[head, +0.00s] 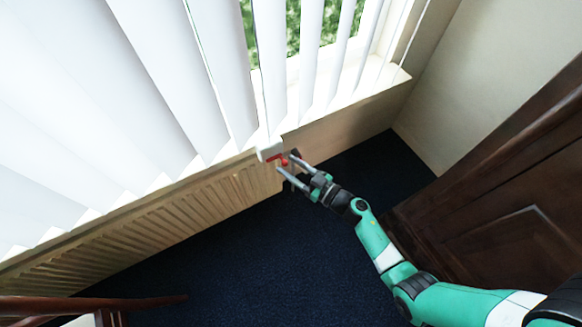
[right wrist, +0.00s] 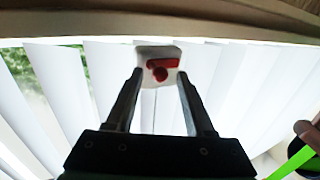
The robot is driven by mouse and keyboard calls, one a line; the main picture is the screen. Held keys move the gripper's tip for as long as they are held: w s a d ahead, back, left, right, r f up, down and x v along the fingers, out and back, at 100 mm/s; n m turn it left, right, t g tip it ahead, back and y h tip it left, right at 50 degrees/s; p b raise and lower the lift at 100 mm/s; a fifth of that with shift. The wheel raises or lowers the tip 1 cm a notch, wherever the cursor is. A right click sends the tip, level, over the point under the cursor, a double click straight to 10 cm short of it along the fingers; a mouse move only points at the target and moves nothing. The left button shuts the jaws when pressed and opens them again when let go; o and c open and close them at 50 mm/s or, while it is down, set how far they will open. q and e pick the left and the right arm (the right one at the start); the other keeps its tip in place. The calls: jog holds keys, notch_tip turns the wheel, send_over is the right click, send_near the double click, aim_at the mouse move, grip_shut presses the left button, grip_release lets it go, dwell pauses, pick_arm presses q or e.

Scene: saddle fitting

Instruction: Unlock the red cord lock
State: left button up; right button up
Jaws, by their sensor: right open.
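The red cord lock (head: 282,160) is a small red piece on a white housing (head: 268,151), below the lower ends of the blinds by the sill. In the right wrist view the red lock (right wrist: 160,68) sits on its white housing (right wrist: 150,51), just past and between my fingertips. My right gripper (head: 287,168) is open, its two fingers spread on either side of the lock. In the right wrist view the right gripper (right wrist: 159,76) looks open with nothing held. I cannot tell whether a finger touches the lock. My left gripper is not in view.
White vertical blinds (head: 150,60) hang across the window above the lock. A ribbed radiator (head: 160,215) runs along the wall below. A dark wooden door (head: 520,190) stands at the right. A reddish-brown wooden piece (head: 90,304) is at the lower left. Dark blue carpet (head: 260,270) is clear.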

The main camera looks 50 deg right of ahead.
aim_at(283, 164)
grip_shut()
jog(key=shift+r+p, duration=0.25)
jog(key=shift+p, duration=0.3)
jog(key=r+n+g+p, duration=0.1)
jog(key=n+p, duration=0.1)
jog(key=p, duration=0.2)
jog(key=a+r+n+g+h+p, duration=0.1)
jog(key=n+p, duration=0.1)
jog(key=p, duration=0.2)
jog(key=r+n+g+p, duration=0.1)
jog(key=n+p, duration=0.2)
jog(key=p, duration=0.2)
jog(key=shift+w+a+r+h, duration=0.2)
jog(key=shift+w+a+h, duration=0.05)
jog(key=shift+h, duration=0.15)
jog(key=shift+w+a+r+n+g+h+p, duration=0.15)
jog(key=shift+a+n+g+h+p, duration=0.25)
jog(key=shift+n+p, duration=0.45)
jog(key=shift+w+a+n+g+h, duration=0.15)
jog(key=shift+a+n+g+h, duration=0.25)
jog(key=shift+n, duration=0.55)
